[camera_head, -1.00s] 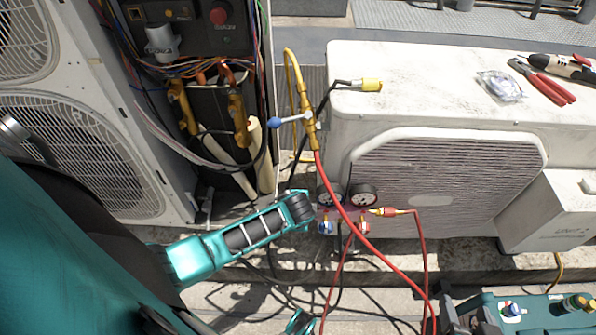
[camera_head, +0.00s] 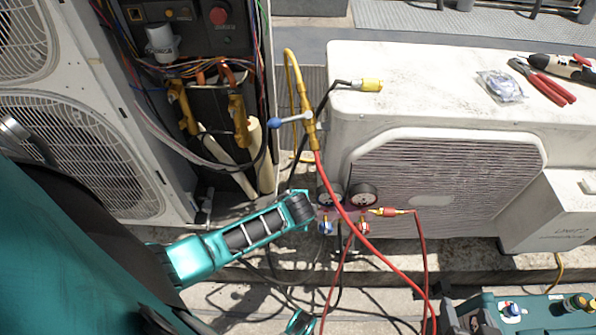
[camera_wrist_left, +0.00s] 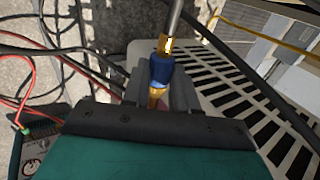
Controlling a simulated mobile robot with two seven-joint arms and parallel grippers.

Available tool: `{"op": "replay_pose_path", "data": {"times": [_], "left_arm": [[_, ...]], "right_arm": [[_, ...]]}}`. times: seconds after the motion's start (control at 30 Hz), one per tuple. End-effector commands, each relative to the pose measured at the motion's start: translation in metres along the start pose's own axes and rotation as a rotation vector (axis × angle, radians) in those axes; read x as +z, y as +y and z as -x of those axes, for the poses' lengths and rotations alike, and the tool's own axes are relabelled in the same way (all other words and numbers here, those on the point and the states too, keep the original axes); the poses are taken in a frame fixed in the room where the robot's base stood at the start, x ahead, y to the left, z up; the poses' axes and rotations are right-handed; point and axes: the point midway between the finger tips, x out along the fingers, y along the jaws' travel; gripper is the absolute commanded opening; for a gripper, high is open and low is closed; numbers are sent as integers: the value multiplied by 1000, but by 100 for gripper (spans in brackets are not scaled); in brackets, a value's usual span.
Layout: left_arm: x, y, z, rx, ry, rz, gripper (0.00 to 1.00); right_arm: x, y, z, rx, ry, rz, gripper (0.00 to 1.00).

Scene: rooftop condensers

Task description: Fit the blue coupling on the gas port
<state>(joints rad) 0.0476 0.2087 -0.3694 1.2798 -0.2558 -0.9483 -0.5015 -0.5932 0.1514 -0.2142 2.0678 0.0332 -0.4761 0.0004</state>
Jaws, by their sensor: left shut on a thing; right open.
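In the left wrist view my left gripper (camera_wrist_left: 157,96) is shut on the blue coupling (camera_wrist_left: 160,70), with brass showing above and below the blue part. A grey rod or pipe runs up from its upper brass end. I cannot tell whether the coupling is seated on anything. I cannot make out this gripper or the coupling in the head view. The gas port is not clearly identifiable; brass valve bodies (camera_head: 238,120) stand in the open cabinet at the upper left.
A white condenser unit (camera_head: 440,180) fills the right. Loose wires cross the open cabinet.

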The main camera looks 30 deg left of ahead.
Motion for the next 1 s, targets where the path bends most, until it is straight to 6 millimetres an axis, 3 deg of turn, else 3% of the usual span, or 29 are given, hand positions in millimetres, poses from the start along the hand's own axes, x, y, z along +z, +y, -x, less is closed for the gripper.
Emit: {"op": "replay_pose_path", "data": {"times": [0.2, 1.0], "left_arm": [[0, 1, 0, 2, -1, 0, 1], [6, 1, 0, 2, -4, -1, 0]], "right_arm": [[0, -1, 0, 0, 0, -4, 60], [-2, -1, 1, -1, 0, -3, 60]]}}
